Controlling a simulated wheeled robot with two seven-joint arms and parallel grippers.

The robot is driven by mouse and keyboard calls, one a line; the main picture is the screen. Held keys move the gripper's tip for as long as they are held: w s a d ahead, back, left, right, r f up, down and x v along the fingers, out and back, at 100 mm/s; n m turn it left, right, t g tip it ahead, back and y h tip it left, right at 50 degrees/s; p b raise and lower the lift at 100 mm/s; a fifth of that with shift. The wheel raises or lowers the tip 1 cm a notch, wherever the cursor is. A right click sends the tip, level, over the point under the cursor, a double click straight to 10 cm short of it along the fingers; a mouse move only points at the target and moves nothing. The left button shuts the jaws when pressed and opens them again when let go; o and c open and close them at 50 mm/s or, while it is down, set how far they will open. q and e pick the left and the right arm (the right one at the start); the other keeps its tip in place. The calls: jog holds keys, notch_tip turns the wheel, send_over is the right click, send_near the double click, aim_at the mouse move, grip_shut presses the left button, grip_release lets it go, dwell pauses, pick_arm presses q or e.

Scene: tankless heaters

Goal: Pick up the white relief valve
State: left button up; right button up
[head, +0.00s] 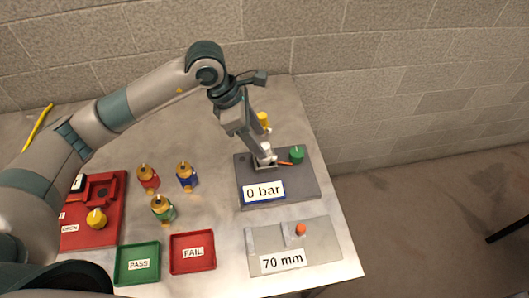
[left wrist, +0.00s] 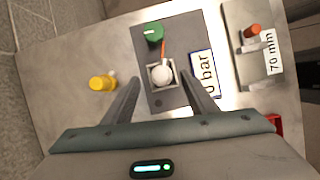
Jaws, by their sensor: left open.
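The white relief valve (head: 266,150) sits in a square socket on the grey test plate (head: 300,185) labelled "0 bar". In the left wrist view the valve (left wrist: 161,74) is a white round top inside the socket, with an orange lever beside it. My left gripper (head: 262,158) comes down from above over the socket and partly covers it. In the left wrist view the left gripper (left wrist: 161,84) is open, its two fingers apart on either side of the valve's line. I cannot tell whether a finger touches the valve. My right gripper is not in view.
A green knob (head: 297,154) stands close beside the socket. A yellow-capped piece (head: 263,120) is behind it. Red, blue and green brass-topped valves (head: 187,175) stand left. Green PASS (head: 138,280) and red FAIL (head: 193,268) trays and a "70 mm" gauge plate (head: 322,248) are in front.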

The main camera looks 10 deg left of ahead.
aim_at(263, 145)
pick_arm(q)
jog(key=shift+p+x, duration=1)
jog(key=shift+p, duration=0.1)
jog(key=shift+p+x, duration=0.5)
jog(key=shift+x, duration=0.6)
jog(key=shift+s+f, duration=0.1)
jog(key=shift+f, duration=0.45)
grip_shut()
